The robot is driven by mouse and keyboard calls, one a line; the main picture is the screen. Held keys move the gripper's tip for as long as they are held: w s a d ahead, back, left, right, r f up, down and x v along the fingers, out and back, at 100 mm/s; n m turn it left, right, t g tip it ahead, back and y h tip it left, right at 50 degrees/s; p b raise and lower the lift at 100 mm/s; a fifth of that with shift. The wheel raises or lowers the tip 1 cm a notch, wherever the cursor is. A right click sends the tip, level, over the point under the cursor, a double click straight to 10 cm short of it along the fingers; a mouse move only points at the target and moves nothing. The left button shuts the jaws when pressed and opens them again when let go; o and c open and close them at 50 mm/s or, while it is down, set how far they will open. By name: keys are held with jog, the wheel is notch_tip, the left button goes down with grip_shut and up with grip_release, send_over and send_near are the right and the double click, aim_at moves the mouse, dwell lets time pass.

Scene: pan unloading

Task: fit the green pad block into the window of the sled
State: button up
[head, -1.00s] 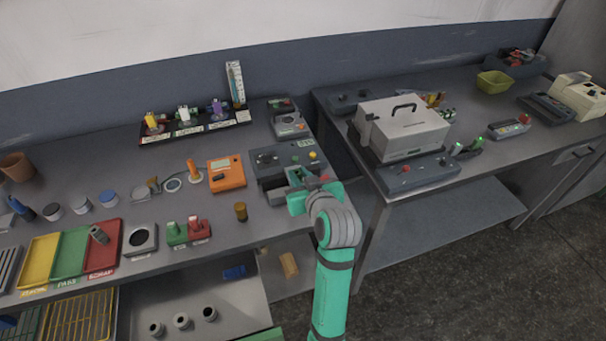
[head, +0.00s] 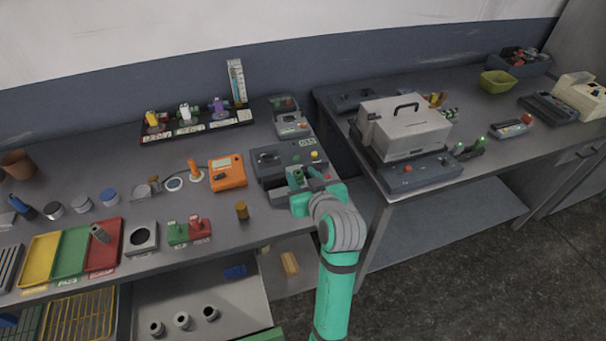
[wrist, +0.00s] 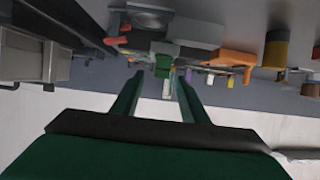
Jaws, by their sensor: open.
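My gripper (head: 308,184) is at the front right part of the grey machine on the left bench. Its dark green fingers are apart and show no object clamped between them in the wrist view (wrist: 156,82). That view is upside down. A small dark green block (wrist: 163,66), likely the green pad block, shows just beyond and between the fingertips, against a grey body. I cannot tell whether the block is seated in a window. The sled is not clearly made out; it may be part of the grey machine (head: 280,160), which my gripper partly hides.
An orange meter (head: 227,174) and a brass cylinder (head: 241,210) stand left of the machine. A grey unit (head: 291,124) lies behind it. A gap separates this bench from the right bench, which carries a grey case (head: 405,130).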

jog(key=v, duration=1)
jog(key=shift+s+a+f, duration=0.1)
